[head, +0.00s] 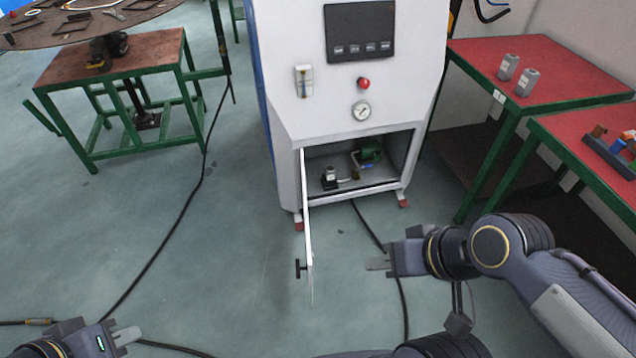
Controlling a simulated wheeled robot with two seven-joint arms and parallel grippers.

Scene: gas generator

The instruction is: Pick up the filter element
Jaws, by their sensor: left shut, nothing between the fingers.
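Two small grey-white canisters stand upright on the red-topped table at the right, one (508,67) a little behind the other (527,83). They look like filter elements, but I cannot confirm this. My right gripper (377,264) is in front of the white generator cabinet (350,80), left of and well apart from the canisters. Its fingers are seen edge-on, so their opening is unclear. My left gripper (127,336) is low at the bottom left, shut and empty, far from the canisters.
The cabinet's lower door (306,225) stands open towards me. Inside are a small black-and-white fitting (329,178) and a green part (369,156). A nearer red table (590,135) holds a rack of coloured parts (612,150).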

